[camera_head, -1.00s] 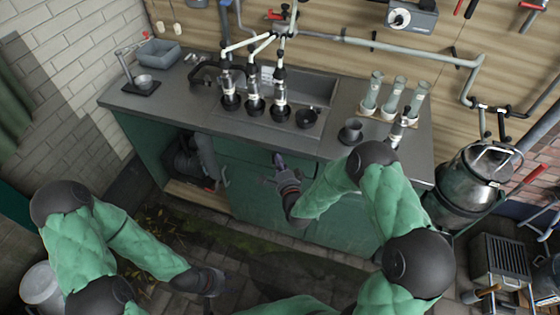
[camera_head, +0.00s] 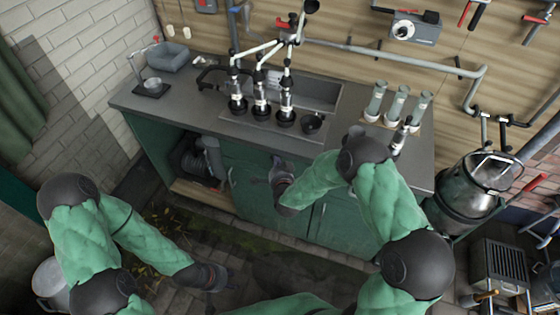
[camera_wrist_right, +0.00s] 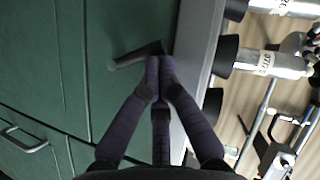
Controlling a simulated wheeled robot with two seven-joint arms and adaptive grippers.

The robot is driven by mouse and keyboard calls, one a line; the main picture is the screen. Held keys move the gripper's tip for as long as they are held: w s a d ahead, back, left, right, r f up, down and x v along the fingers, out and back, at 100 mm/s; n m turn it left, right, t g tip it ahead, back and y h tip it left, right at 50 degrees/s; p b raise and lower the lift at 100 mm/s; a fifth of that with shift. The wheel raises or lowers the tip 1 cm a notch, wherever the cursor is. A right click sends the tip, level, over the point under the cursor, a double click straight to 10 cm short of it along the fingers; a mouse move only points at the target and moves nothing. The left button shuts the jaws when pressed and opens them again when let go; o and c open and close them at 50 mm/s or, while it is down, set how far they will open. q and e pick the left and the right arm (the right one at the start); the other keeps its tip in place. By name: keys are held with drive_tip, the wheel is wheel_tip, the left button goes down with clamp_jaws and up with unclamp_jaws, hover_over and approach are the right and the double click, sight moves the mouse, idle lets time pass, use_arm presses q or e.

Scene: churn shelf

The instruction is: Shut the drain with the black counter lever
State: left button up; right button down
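The black counter lever (camera_wrist_right: 137,55) shows in the right wrist view as a dark bent bar against the green cabinet front, close to the counter edge. My right gripper (camera_wrist_right: 159,66) has its fingers drawn together, tips at or just touching the lever's counter-side end; a grip on it cannot be made out. In the head view my right gripper (camera_head: 279,170) is at the counter's front edge, below the sink (camera_head: 318,94). The drain itself is not visible. My left gripper (camera_head: 212,277) hangs low, away from the counter; its finger state is unclear.
The grey counter (camera_head: 190,108) carries several black-and-silver fittings along the sink's front and a row of glass tubes (camera_head: 397,103) at right. An open cabinet bay is at left. A metal churn (camera_head: 470,190) stands at the right end.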

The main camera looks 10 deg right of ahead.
drive_tip(key=w+a+n+g+h+p, duration=0.1)
drive_tip(key=n+p, duration=0.1)
drive_tip(key=shift+a+g+p, duration=0.3)
drive_tip(key=shift+a+p, duration=0.05)
drive_tip(key=shift+w+a+f+n+g+h+p, duration=0.45)
drive_tip(key=shift+a+f+n+g+h+p, duration=0.15)
drive_tip(key=shift+n+h+p, duration=0.15)
drive_tip(key=shift+w+a+f+n+g+h+p, duration=0.45)
drive_tip(key=shift+a+f+n+g+h+p, duration=0.15)
drive_tip(key=shift+p, duration=0.2)
drive_tip(key=shift+a+f, duration=0.1)
